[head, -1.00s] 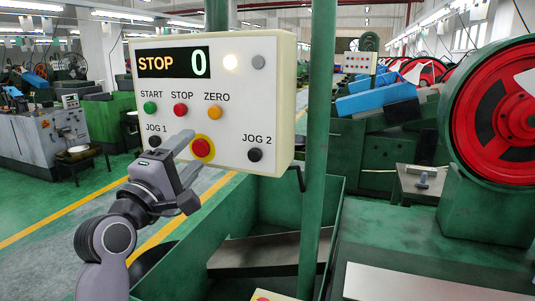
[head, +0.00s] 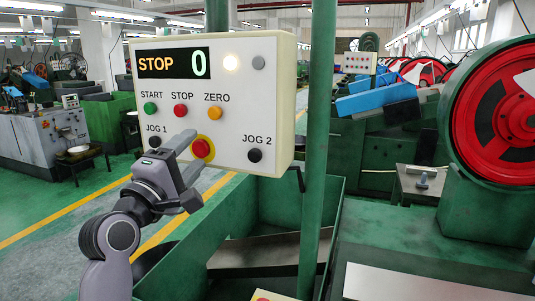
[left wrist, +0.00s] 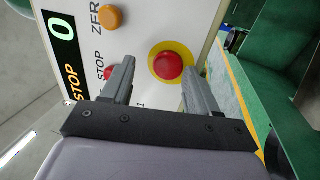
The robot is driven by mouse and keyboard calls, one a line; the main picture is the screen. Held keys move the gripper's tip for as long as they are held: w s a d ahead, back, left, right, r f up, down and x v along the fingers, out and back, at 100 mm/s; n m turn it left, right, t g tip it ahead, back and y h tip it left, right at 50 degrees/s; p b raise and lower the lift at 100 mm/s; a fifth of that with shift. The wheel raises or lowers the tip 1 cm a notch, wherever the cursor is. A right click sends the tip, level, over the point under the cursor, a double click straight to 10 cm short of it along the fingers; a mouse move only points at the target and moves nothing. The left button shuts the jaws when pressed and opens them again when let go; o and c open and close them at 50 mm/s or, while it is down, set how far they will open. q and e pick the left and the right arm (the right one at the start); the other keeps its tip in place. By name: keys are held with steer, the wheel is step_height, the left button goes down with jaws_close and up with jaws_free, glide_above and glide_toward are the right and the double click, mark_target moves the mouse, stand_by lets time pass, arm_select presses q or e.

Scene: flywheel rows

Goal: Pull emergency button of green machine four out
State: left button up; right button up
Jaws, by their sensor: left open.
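The emergency button (head: 202,148) is a red mushroom head on a yellow ring, low in the middle of the white control panel (head: 213,128). The panel's display reads STOP 0. My left gripper (head: 189,153) is open at the panel's lower edge, its fingers pointing toward the button from the left. In the left wrist view the red button (left wrist: 168,66) lies ahead between the two open fingers (left wrist: 158,78), nearer the right one. I see no contact between fingers and button. My right gripper is not in view.
Beside the button are JOG 1 (head: 155,142) and JOG 2 (head: 255,155) black buttons. Above are green START (head: 150,107), red STOP (head: 180,111) and orange ZERO (head: 215,113) buttons. A green post (head: 316,150) stands right of the panel. A red flywheel (head: 495,115) is at far right.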

arm_select(q)
steer(key=shift+w+d, duration=0.1)
steer(key=shift+w, duration=0.2)
steer(key=shift+p, duration=0.35)
stand_by(0.8)
